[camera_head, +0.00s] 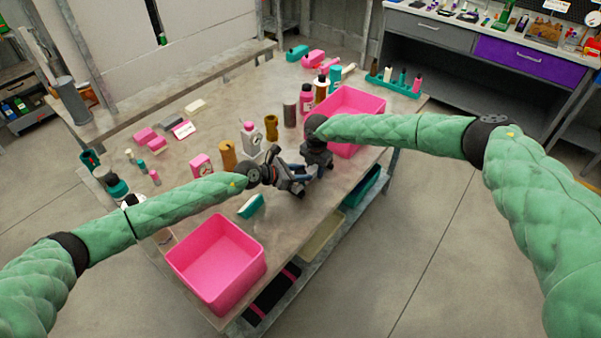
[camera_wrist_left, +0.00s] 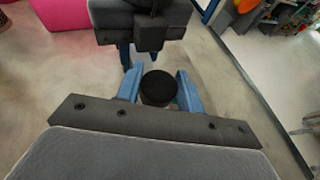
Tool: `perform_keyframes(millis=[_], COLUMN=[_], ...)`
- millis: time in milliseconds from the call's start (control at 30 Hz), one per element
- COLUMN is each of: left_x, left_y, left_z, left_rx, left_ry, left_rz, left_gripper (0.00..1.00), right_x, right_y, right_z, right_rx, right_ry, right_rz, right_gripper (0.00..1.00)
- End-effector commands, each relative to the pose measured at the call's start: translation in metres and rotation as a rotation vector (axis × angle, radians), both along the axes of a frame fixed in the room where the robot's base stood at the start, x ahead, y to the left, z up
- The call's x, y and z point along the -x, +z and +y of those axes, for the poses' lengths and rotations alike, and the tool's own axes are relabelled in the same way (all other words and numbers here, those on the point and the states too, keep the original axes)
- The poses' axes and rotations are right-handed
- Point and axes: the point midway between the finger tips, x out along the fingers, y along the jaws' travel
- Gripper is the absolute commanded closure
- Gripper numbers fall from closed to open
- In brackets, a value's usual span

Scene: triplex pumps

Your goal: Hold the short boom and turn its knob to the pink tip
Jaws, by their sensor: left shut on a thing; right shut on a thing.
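My left gripper (camera_head: 302,187) and right gripper (camera_head: 323,171) are close together above the front right edge of the table in the head view. In the left wrist view, the blue fingers of my left gripper (camera_wrist_left: 159,86) are shut on a round black part (camera_wrist_left: 158,88), with a bit of teal beside it; I take it for part of the short boom. My right gripper is just beyond it in that view (camera_wrist_left: 130,52), shut, and what it holds is hidden. The rest of the boom is covered by the grippers. I cannot make out the pink tip.
A pink bin (camera_head: 216,262) stands at the table's near left corner, another pink bin (camera_head: 351,107) behind my right forearm. Bottles and canisters, including a brown cylinder (camera_head: 228,154), stand behind the grippers. A teal block (camera_head: 251,206) lies near the left gripper.

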Motion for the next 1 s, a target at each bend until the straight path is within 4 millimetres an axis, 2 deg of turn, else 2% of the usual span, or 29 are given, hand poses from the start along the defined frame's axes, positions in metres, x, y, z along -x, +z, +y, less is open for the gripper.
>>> perform_keyframes(millis=[367,800,1000], left_x=[-0.0012,-0.0011,-0.0007], left_y=[-0.0026,-0.0016,-0.001], left_z=[0.0017,0.001,0.0016], left_rx=[-0.004,0.003,0.004], left_ry=[-0.115,-0.344,-0.373], left_rz=[0.003,0.0,-0.002], left_gripper=[0.85,0.85,0.85], right_x=[0.0005,0.0009,0.001], right_y=[0.0008,0.0008,0.0007], right_z=[0.0012,0.0019,0.0021], right_rx=[-0.001,-0.002,-0.002], right_ry=[0.002,0.003,0.003], right_rz=[0.001,0.001,0.001], right_gripper=[1.0,1.0,1.0])
